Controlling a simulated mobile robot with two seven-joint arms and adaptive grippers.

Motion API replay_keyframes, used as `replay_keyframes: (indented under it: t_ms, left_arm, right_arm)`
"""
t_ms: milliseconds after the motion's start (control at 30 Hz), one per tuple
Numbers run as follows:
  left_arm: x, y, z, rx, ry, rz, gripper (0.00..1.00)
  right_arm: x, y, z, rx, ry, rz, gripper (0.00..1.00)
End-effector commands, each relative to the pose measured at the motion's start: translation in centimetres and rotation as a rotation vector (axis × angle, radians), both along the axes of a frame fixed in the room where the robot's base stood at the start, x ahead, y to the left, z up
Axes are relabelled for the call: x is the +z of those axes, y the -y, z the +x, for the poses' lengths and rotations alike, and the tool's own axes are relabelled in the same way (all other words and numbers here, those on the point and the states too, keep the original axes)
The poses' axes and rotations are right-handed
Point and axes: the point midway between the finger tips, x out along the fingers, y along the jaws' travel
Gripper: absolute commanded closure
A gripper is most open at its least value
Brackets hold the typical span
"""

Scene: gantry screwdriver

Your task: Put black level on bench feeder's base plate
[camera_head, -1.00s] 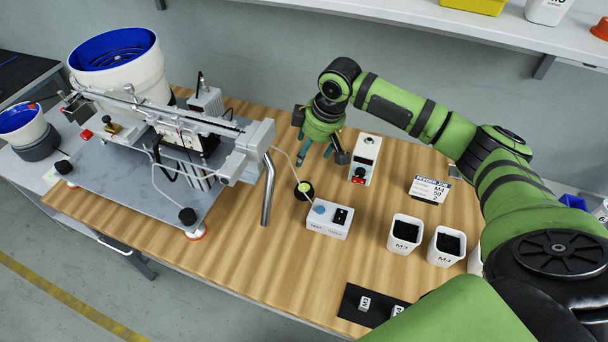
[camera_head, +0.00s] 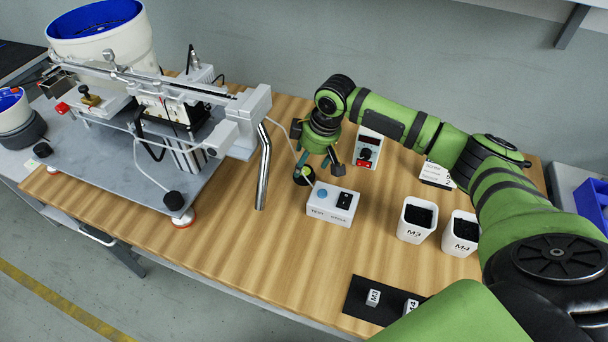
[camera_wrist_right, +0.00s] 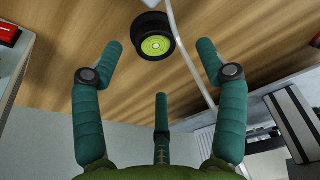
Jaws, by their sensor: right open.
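The black level is a small round black puck with a yellow-green bubble face (camera_head: 304,176). It stands on the wooden bench behind the white test box, and it also shows ahead of the fingers in the right wrist view (camera_wrist_right: 155,38). My right gripper (camera_head: 318,166) hangs over the bench at the level, its fingers partly covering it in the head view. In the wrist view the gripper (camera_wrist_right: 160,50) is open and empty, and the level lies just beyond its spread fingertips. The bench feeder's grey base plate (camera_head: 130,180) is at the left, on round feet. My left gripper is out of view.
A metal chute tube (camera_head: 264,170) hangs between the feeder and level. The white test box (camera_head: 332,206) and a white device with a red button (camera_head: 367,150) stand close by. M3 (camera_head: 415,222) and M4 (camera_head: 460,235) bins are at right. The front-left bench is clear.

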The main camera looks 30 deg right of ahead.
Motion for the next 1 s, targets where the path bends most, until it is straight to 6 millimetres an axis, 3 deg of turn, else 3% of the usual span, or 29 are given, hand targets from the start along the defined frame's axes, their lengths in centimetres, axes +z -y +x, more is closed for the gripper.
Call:
replay_keyframes:
  t_ms: [300,567,700,733,1000]
  left_arm:
    - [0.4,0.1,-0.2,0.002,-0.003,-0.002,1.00]
    - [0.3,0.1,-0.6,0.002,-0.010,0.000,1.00]
    - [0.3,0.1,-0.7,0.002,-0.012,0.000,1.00]
    - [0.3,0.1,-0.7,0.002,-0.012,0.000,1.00]
    - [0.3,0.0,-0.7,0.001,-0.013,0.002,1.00]
  right_arm:
    - [-4.1,-0.2,0.9,0.001,-0.002,0.000,0.26]
    - [-4.4,-0.2,1.0,0.002,0.001,-0.001,0.26]
    - [-4.4,-0.2,1.0,0.002,0.000,0.000,0.78]
    - [-4.4,-0.2,1.0,0.002,0.000,0.000,0.87]
    - [-4.4,-0.2,1.0,0.001,-0.001,-0.001,0.93]
